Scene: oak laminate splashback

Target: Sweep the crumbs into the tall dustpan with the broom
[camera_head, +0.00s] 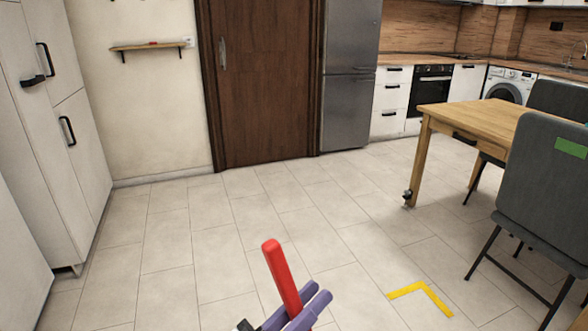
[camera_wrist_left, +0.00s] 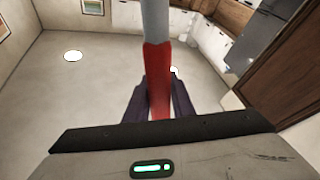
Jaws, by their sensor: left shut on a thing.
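My left gripper (camera_head: 308,304), with purple fingers, is at the bottom of the head view, shut on a red handle (camera_head: 279,272) that leans up and to the left. In the left wrist view the red grip (camera_wrist_left: 158,75) sits between the fingers, and a grey shaft (camera_wrist_left: 154,20) runs on from it. The far end of the shaft is out of view, so I cannot tell whether this is the broom or the dustpan. No crumbs, broom head or dustpan pan show. My right gripper is not in view.
A yellow corner mark (camera_head: 421,289) lies on the tiled floor at the lower right. A wooden table (camera_head: 478,116) and grey chair (camera_head: 545,185) stand at the right, white cabinets (camera_head: 40,130) at the left. The floor between is mostly clear up to the brown door (camera_head: 262,85) and fridge (camera_head: 347,100).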

